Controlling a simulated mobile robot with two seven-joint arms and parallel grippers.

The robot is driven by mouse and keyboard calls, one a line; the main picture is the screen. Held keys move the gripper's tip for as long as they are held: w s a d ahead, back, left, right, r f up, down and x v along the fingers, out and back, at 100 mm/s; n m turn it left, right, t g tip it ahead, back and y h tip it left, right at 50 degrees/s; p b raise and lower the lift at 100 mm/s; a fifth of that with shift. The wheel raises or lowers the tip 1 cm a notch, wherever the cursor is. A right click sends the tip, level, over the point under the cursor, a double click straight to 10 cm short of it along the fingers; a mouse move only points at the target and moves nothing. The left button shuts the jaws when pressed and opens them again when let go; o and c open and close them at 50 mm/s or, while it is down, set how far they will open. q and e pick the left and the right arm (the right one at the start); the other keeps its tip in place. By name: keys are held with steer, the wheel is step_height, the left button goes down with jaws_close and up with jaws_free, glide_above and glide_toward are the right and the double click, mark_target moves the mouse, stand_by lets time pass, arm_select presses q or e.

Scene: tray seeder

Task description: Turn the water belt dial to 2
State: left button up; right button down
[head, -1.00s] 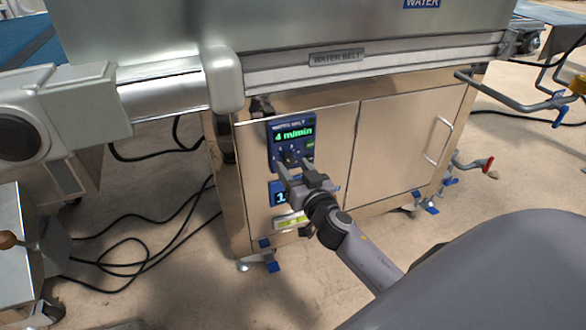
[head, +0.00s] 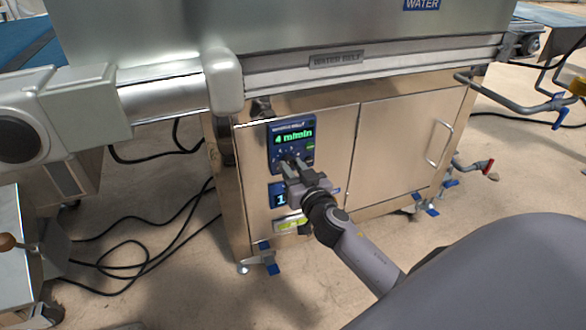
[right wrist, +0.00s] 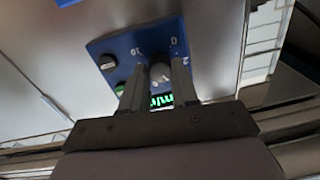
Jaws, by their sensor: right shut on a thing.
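The blue water belt control panel (head: 277,150) is on the front of the steel cabinet. Its display (head: 293,137) reads 4 m/min in green. My right gripper (head: 291,165) is at the lower part of this panel, its fingers shut on the dial. In the right wrist view the round grey dial (right wrist: 160,72) sits between the two fingers of the right gripper (right wrist: 157,82), with scale marks on the blue plate around it. The fingers hide part of the dial and the display, and I cannot read its pointer. My left gripper is not in view.
A second blue display (head: 279,196) and a yellow-green label (head: 290,222) are below the panel. A black knob (right wrist: 107,62) is beside the dial. The cabinet door has a handle (head: 439,141) at right. Black cables (head: 150,240) lie on the floor at left.

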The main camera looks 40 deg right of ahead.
steer(key=n, duration=0.3)
steer(key=shift+p, duration=0.4)
steer(key=n, duration=0.3)
steer(key=shift+p, duration=0.3)
steer(key=n, duration=0.3)
steer(key=shift+p, duration=0.3)
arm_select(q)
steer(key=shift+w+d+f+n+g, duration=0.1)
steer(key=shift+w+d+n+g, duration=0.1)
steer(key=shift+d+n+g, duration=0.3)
arm_select(e)
steer(key=shift+n, duration=0.4)
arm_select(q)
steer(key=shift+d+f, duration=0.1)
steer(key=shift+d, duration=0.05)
arm_select(e)
steer(key=c, duration=0.9)
jaws_free()
steer(key=shift+o, duration=0.3)
